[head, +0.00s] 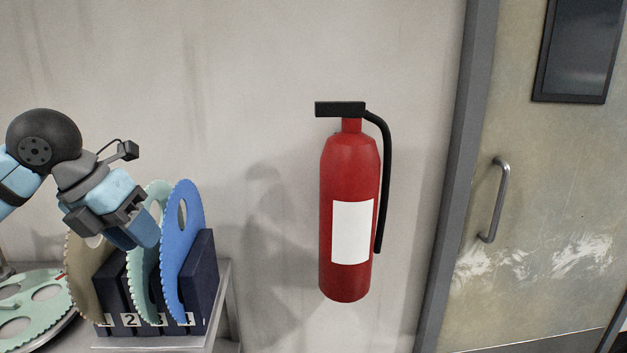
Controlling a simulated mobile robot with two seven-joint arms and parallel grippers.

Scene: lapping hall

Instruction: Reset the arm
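My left arm comes in from the left, and its gripper (142,238) points down and right at the top of a dark blue rack (198,278). The fingers overlap the rack and discs in the picture, so I cannot tell whether they are open or touching anything. A tan toothed disc (84,285), a mint green one (146,290) and a blue one (184,255) stand upright in the rack. The gripper hides part of the tan disc and the rack's upper left. My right gripper is out of view.
The rack stands on a grey table (225,300). A mint green disc (30,300) lies flat at the far left. A red fire extinguisher (347,180) hangs on the wall, right of the rack. A worn door (540,200) with a metal handle (498,200) is at the right.

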